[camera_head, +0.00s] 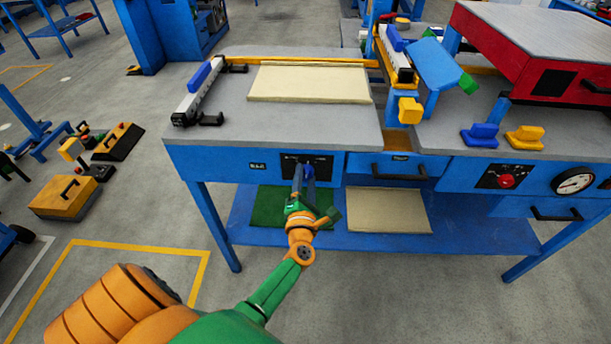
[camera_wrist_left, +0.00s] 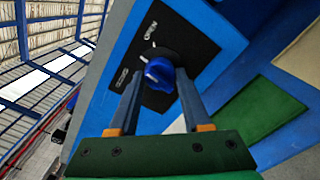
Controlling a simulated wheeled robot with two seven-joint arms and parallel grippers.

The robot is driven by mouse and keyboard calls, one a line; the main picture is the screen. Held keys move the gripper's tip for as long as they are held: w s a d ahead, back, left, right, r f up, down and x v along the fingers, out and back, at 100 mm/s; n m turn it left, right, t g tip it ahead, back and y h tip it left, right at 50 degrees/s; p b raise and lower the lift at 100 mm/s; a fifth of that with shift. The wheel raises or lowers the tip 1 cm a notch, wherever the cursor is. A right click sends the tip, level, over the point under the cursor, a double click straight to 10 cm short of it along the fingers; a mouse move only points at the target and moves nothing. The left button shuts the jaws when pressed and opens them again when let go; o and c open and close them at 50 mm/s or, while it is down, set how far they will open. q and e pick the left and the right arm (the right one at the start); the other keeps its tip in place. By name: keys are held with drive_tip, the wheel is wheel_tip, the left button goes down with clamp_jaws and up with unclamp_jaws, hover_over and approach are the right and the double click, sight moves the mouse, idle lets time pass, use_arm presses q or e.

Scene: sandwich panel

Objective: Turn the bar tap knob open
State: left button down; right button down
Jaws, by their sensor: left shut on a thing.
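The blue bar tap knob (camera_wrist_left: 160,72) sits on a black plate (camera_wrist_left: 196,45) marked OPEN at one end, with a second label, too small to read, near the knob. In the head view the plate (camera_head: 290,160) is on the blue front panel of the bench, and my left gripper (camera_head: 303,178) reaches up to it. In the left wrist view the two fingers of my left gripper (camera_wrist_left: 160,88) stand on either side of the knob, shut on it. My right gripper is in neither view.
Above the knob is the grey bench top (camera_head: 230,115) with a cream panel (camera_head: 310,83) and a clamp rail (camera_head: 197,92). Below is a blue shelf (camera_head: 335,240) with a green sheet (camera_head: 268,207) and a cream sheet (camera_head: 388,210). A drawer (camera_head: 395,160) is to the right.

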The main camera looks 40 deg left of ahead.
use_arm(q)
drive_tip(key=m+p, duration=0.1)
drive_tip(key=m, duration=0.3)
drive_tip(key=shift+m+p, duration=0.45)
drive_tip(key=shift+m, duration=1.25)
drive_tip(key=shift+c, duration=1.8)
unclamp_jaws()
drive_tip(key=v, duration=0.7)
drive_tip(key=shift+p, duration=0.3)
